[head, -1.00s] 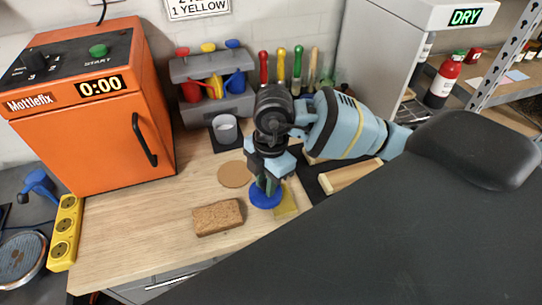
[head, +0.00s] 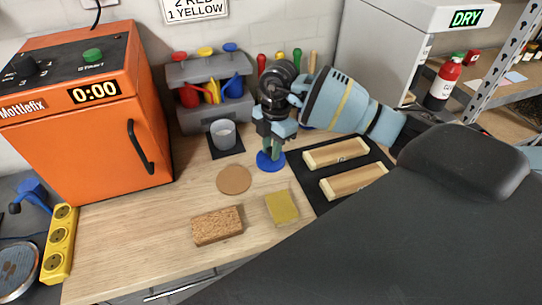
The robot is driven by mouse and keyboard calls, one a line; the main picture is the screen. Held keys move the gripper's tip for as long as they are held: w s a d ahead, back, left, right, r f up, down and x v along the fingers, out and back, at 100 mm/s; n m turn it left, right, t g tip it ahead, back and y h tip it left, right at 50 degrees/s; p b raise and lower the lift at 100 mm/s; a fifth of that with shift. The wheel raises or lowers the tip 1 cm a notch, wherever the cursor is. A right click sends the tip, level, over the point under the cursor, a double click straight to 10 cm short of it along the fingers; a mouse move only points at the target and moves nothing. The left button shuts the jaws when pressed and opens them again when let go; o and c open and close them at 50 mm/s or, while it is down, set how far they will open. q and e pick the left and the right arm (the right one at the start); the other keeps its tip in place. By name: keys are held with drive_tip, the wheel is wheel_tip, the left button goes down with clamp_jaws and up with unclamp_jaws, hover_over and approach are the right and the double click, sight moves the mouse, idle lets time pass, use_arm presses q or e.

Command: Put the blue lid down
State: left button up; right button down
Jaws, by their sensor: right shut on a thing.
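The blue lid (head: 270,161) is a round disc low over the wooden worktop, to the right of a round cork mat. My right gripper (head: 271,148) points down and is shut on the lid's top. I cannot tell whether the lid touches the wood. My left gripper is not in view.
The cork mat (head: 233,180), brown sponge block (head: 217,226) and yellow pad (head: 282,207) lie nearby. A cup (head: 223,133) stands on a dark square behind. A black mat (head: 328,199) with two wooden moulds (head: 336,151) lies right. The orange oven (head: 88,130) stands left.

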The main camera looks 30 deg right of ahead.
wheel_tip(320, 180, down, 3)
drive_tip(key=shift+r, duration=0.15)
drive_tip(key=shift+f, duration=0.4)
drive_tip(key=shift+f, duration=0.1)
drive_tip(key=c, duration=1.2)
unclamp_jaws()
drive_tip(key=shift+f, duration=0.1)
drive_tip(key=shift+c, duration=0.2)
drive_tip(key=r, duration=0.7)
drive_tip(key=d+r, duration=0.1)
drive_tip(key=r, duration=0.2)
drive_tip(key=shift+w+d+r, duration=0.1)
drive_tip(key=shift+w+r, duration=0.05)
drive_tip(key=shift+r, duration=0.2)
drive_tip(key=shift+d+r, duration=0.15)
drive_tip(key=shift+r, duration=0.65)
drive_tip(key=shift+f, duration=0.1)
